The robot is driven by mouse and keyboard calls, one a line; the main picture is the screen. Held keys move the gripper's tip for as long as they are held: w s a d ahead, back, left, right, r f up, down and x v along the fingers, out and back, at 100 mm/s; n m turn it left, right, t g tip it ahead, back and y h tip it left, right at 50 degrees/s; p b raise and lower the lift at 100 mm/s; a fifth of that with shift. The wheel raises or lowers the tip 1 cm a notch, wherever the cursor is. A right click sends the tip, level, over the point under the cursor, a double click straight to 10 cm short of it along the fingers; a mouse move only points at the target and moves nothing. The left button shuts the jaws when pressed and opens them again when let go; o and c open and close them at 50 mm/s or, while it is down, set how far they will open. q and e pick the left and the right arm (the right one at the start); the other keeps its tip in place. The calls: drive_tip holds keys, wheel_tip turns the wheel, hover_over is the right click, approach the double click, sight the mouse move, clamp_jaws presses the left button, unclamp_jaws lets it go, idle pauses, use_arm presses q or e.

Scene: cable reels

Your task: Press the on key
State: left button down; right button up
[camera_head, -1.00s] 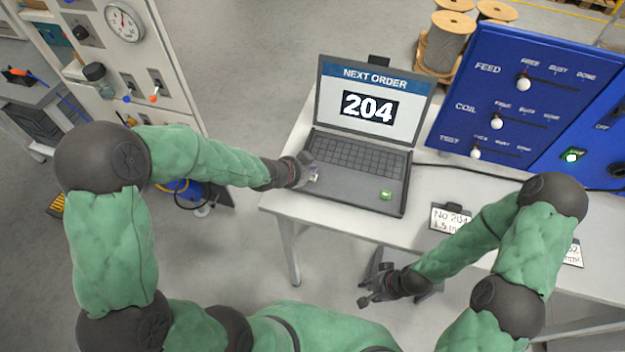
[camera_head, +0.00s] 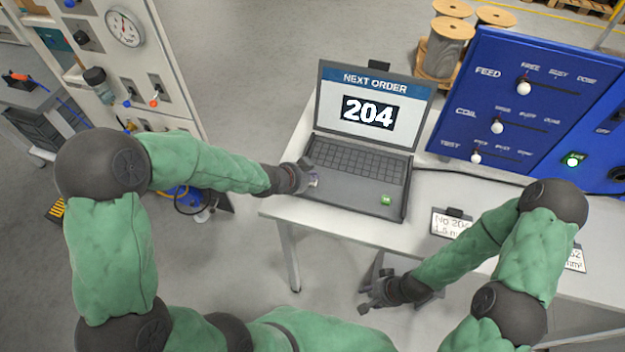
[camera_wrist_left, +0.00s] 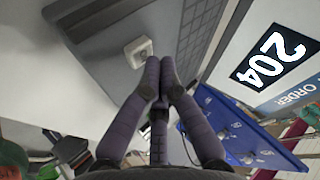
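The open laptop (camera_head: 352,203) stands on the table, its screen reading NEXT ORDER 204. A small green key (camera_head: 386,199) with a pale mark is at the right of its front deck. A small pale square key (camera_wrist_left: 138,52) with a round centre shows on the grey deck in the left wrist view, just beyond my fingertips. My left gripper (camera_head: 312,179) is over the laptop's left front corner, its fingers (camera_wrist_left: 165,63) together and empty. Contact with the pale key cannot be told. My right gripper (camera_head: 368,291) is empty in front of the table, fingers apart.
Label cards (camera_head: 449,224) lie at the table's front. Cable reels (camera_head: 445,45) stand on the floor behind.

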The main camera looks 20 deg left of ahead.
sight(312, 183)
use_arm(q)
drive_tip(key=shift+f, duration=0.15)
idle(0.4)
drive_tip(key=shift+f+b, duration=0.35)
drive_tip(key=shift+b, duration=0.2)
drive_tip(key=shift+r, duration=0.45)
drive_tip(key=shift+p, duration=0.3)
drive_tip(key=shift+r+p, duration=2.4)
drive_tip(key=shift+r, duration=0.7)
